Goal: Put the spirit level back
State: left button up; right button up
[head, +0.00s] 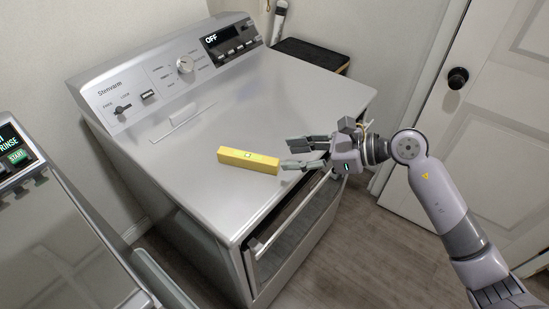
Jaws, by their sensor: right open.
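The spirit level (248,160) is a short yellow bar with a small vial in its top. It lies flat on the grey metal top of the dryer-like machine (200,130), near the front edge. My right gripper (284,154) is open, its fingers pointing left. Its fingertips are at the right end of the level; I cannot tell whether they touch it. My left gripper is not in view.
A control panel with a knob (185,65) runs along the machine's back. A second machine (45,230) stands at the lower left. A dark-topped stand (310,52) is behind at the right. A white door (490,110) with a black knob is at the right. The machine top around the level is clear.

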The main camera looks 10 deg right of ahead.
jog(key=v, duration=0.2)
jog(key=shift+s+d+r, duration=0.1)
jog(key=shift+s+d, duration=0.05)
jog(key=shift+d, duration=0.05)
dwell(0.3)
